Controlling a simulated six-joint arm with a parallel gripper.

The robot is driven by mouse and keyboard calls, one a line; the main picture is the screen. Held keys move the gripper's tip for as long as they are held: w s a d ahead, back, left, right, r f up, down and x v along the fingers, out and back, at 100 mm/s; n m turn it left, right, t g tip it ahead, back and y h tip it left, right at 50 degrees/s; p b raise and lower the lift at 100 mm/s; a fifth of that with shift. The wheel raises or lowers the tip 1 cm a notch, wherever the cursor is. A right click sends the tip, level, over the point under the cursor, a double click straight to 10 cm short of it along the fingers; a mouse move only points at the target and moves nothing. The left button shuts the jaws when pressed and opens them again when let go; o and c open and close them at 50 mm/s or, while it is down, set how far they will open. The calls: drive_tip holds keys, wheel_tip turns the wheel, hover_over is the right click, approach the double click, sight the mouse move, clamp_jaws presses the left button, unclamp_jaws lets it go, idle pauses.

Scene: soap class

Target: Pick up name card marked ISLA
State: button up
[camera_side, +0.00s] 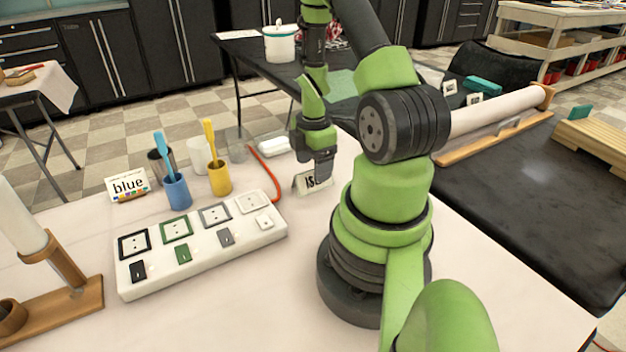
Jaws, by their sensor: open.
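A small white folded name card (302,185) stands on the white table, right of the red cord. Its dark lettering begins "IS"; the rest is hidden behind my gripper (322,176). My gripper points down at the card, with its fingers in front of the card's right part. The fingers overlap the card in this view, and I cannot tell whether they touch it. The gap between the fingers is not clearly visible.
A white block with several square plates (205,240) lies left of the card. A red cord (268,175) curves close to the card's left. A black table (530,190) adjoins at right.

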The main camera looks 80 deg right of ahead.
drive_tip(key=shift+a+f, duration=0.2)
drive_tip(key=shift+f, duration=1.75)
drive_tip(key=c, duration=1)
